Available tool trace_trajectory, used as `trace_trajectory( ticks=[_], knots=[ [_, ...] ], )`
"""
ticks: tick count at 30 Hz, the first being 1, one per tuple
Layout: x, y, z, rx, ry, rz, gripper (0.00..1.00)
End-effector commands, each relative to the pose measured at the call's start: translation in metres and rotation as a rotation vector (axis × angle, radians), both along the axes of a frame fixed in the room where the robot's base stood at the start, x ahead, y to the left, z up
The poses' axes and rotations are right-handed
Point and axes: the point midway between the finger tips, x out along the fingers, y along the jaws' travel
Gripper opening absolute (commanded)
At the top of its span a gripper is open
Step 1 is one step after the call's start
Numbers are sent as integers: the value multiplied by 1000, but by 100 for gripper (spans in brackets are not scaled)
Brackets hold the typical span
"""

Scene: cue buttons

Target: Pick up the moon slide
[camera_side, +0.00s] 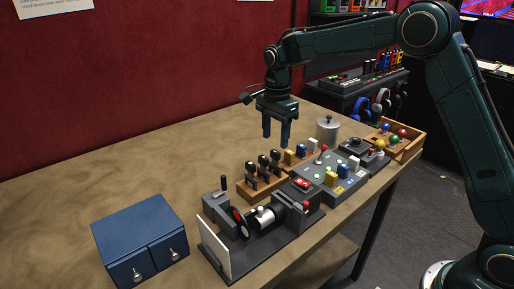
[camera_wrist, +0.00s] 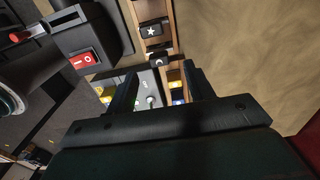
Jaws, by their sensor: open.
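Several dark slides stand upright in a wooden rack (camera_side: 270,184) in the side view; their marks are too small to read there. In the wrist view, a dark slide with a white star (camera_wrist: 151,30) stands in the rack. Nearer the fingers is a dark slide with a small pale curved mark, which looks like the moon slide (camera_wrist: 153,73). My gripper (camera_side: 276,143) is open and empty, fingers pointing down, above and behind the rack's right end. In the wrist view, its fingers (camera_wrist: 161,82) stand apart on either side of the moon slide, in the picture.
A grey projector-like device (camera_side: 265,217) with a red switch stands in front of the rack. A blue drawer box (camera_side: 140,232) stands at front left. The table's left is clear.

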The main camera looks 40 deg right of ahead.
Motion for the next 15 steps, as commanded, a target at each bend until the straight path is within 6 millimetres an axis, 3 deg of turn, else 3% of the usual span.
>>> trace_trajectory(
  ticks=[5, 15],
  knots=[
    [0, 0, -16, 0, 0, 0, 53],
    [0, 0, -21, 0, 0, 0, 53]
  ],
)
